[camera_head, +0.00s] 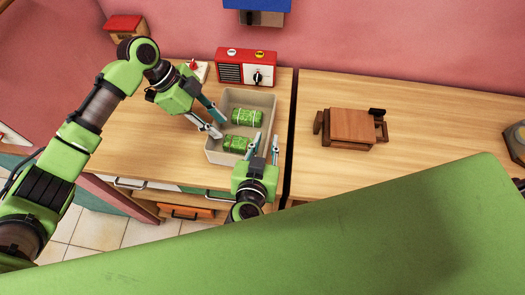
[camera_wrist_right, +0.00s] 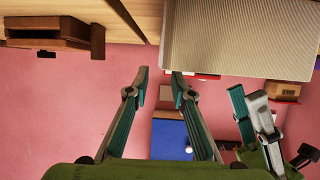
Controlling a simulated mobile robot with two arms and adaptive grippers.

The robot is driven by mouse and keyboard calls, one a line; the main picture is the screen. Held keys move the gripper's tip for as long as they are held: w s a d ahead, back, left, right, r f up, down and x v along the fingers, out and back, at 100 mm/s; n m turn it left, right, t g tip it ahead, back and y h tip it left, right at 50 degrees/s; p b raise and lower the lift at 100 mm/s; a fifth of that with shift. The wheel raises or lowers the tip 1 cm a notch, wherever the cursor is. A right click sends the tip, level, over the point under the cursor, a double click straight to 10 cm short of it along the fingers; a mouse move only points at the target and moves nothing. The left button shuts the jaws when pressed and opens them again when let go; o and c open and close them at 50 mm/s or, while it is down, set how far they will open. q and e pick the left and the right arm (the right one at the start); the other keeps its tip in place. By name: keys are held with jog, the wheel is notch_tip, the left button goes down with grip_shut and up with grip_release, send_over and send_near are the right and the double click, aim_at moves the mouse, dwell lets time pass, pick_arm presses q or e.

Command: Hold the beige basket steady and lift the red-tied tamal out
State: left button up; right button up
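The beige basket (camera_head: 213,151) stands on the wooden counter with two green tamales in it. The upper tamal (camera_head: 246,117) has pale ties. The lower tamal (camera_head: 237,144) has darker bands whose colour is too small to tell surely. My left gripper (camera_head: 220,128) is open and empty at the basket's left wall; contact is unclear. My right gripper (camera_head: 267,136) is open and empty at the basket's right wall, near its front corner. In the right wrist view the right gripper's fingers (camera_wrist_right: 159,78) are apart below the basket (camera_wrist_right: 240,40), with the left gripper (camera_wrist_right: 254,110) at the right.
A red radio (camera_head: 246,67) stands behind the basket. A dark gap separates this counter from the right one, which holds a small brown wooden object (camera_head: 352,126). A blue box (camera_head: 257,5) hangs on the pink wall. The counter left of the basket is mostly free.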

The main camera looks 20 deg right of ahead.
aim_at(269, 132)
jog(key=x, duration=0.8)
